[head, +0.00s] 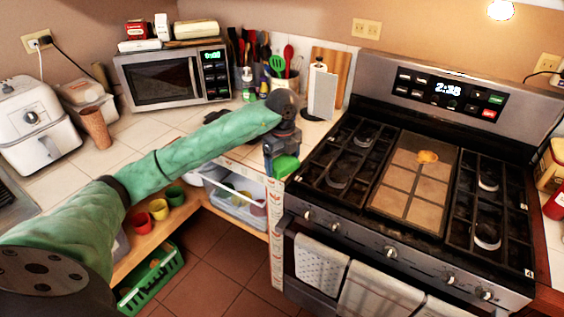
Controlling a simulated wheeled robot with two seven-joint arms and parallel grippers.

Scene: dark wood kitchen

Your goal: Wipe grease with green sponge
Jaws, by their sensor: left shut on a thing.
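The green sponge (286,167) is held in my left gripper (278,152), over the gap between the counter's front edge and the left side of the stove (345,190). The gripper points down and is shut on the sponge. An orange-yellow grease spot (428,157) lies on the tan center griddle (409,190) of the stove, toward its back. The sponge is to the left of the grease and apart from it. My right gripper does not show.
Black burner grates (345,160) flank the griddle. A paper towel roll (320,95), utensils and a microwave (175,75) stand behind on the tiled counter. Towels (320,265) hang on the oven front. Cups (158,209) sit on a low shelf.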

